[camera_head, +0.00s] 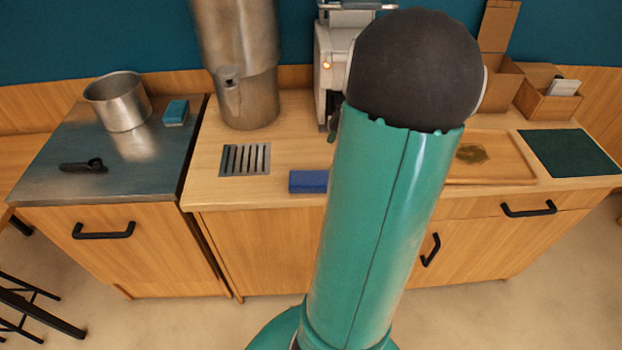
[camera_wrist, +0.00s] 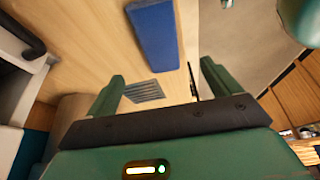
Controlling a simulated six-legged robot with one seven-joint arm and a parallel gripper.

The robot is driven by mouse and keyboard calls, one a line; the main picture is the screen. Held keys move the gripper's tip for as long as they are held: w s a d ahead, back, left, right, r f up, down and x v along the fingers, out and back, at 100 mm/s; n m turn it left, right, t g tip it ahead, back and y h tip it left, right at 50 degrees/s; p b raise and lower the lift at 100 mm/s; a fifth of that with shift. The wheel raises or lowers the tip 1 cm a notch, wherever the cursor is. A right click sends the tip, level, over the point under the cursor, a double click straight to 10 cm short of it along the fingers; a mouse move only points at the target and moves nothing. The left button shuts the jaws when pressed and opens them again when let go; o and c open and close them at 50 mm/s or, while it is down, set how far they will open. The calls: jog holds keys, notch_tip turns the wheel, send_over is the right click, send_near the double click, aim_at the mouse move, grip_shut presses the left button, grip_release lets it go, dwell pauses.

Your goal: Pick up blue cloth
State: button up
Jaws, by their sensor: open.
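The blue cloth (camera_head: 309,181) is a folded, flat rectangular block on the wooden counter (camera_head: 290,140), at its front edge, right of the drain grate. My arm covers some of the counter just right of it. In the wrist view the cloth (camera_wrist: 154,35) lies at the top centre, beyond the fingertips. My gripper (camera_wrist: 163,70) is open, with its two green fingers spread and nothing between them. It is apart from the cloth. In the head view my gripper is hidden behind my own arm.
A metal grate (camera_head: 245,159) lies left of the cloth, with a tall steel container (camera_head: 245,70) behind. A steel pot (camera_head: 118,101), a teal sponge-like block (camera_head: 175,112) and a black tool (camera_head: 83,165) are on the left metal top. A wooden tray (camera_head: 500,160) is right.

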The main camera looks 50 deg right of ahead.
send_over(318, 177)
jog(key=s+d, duration=0.1)
jog(key=s, duration=0.1)
notch_tip(318, 177, down, 5)
jog(key=shift+w+d+f, duration=0.1)
jog(key=shift+d+f, duration=0.05)
jog(key=shift+f, duration=0.05)
jog(key=x, duration=0.5)
jog(key=shift+w+d, duration=0.1)
jog(key=shift+w, duration=0.05)
jog(key=shift+r, duration=0.1)
jog(key=c, duration=1.1)
jog(key=shift+r, duration=0.6)
notch_tip(318, 177, up, 2)
jog(key=shift+r, duration=0.15)
jog(key=s+a+r, duration=0.2)
jog(key=s+r, duration=0.1)
jog(key=s, duration=0.1)
jog(key=s+a+r, duration=0.2)
jog(key=s+r, duration=0.1)
jog(key=s, duration=0.1)
jog(key=s+a+r, duration=0.1)
jog(key=s+r, duration=0.2)
jog(key=s, duration=0.1)
jog(key=shift+s+a+r, duration=0.25)
jog(key=shift+s+a, duration=0.15)
